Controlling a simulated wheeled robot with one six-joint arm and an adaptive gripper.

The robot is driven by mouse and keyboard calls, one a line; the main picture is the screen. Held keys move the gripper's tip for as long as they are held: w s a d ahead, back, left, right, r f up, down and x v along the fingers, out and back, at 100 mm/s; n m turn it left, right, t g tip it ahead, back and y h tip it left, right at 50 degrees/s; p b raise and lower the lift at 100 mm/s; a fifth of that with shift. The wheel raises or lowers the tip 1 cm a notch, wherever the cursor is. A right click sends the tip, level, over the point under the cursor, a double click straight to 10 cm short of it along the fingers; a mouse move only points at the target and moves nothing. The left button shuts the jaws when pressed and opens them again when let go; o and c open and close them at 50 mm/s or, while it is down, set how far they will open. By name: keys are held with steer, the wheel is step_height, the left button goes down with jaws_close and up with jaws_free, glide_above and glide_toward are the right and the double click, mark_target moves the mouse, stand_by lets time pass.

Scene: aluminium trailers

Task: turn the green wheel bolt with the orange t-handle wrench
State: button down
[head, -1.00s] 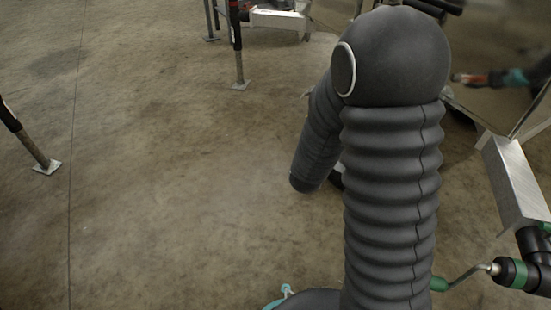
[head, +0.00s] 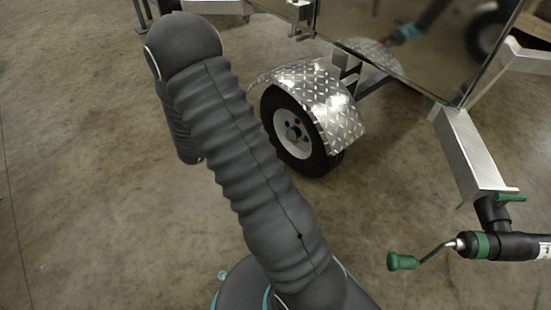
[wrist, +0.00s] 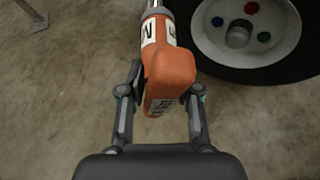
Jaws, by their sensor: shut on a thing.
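My gripper (wrist: 162,92) is shut on the orange t-handle wrench (wrist: 171,72), with a finger on each side of its orange body. The wrench's metal shaft (wrist: 158,8) runs out of the top of the wrist view, so its far end is hidden. The green wheel bolt (wrist: 264,37) is on the white wheel rim, to the right of the wrench and apart from the part I see. The wheel (head: 293,134) also shows in the head view, under a silver fender. My gripper and the wrench do not show in the head view.
The diamond-plate fender (head: 325,100) covers the tyre's top. Red (wrist: 251,7) and blue (wrist: 217,21) bolts sit around the hub. A jack with a green-handled crank (head: 402,262) sticks out at the right. The concrete floor left of the wheel is clear.

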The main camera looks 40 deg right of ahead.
steer(key=s+d+f+n+g+h+p, duration=0.1)
steer(key=s+d+f+g+h+p, duration=0.1)
steer(key=s+d+f+g, duration=0.8)
step_height(320, 180, down, 3)
steer(key=s+g+h, duration=0.1)
steer(key=s, duration=0.1)
steer(key=shift+s+f+h+p, duration=0.2)
steer(key=shift+s+h+p, duration=0.1)
steer(key=shift+p, duration=0.1)
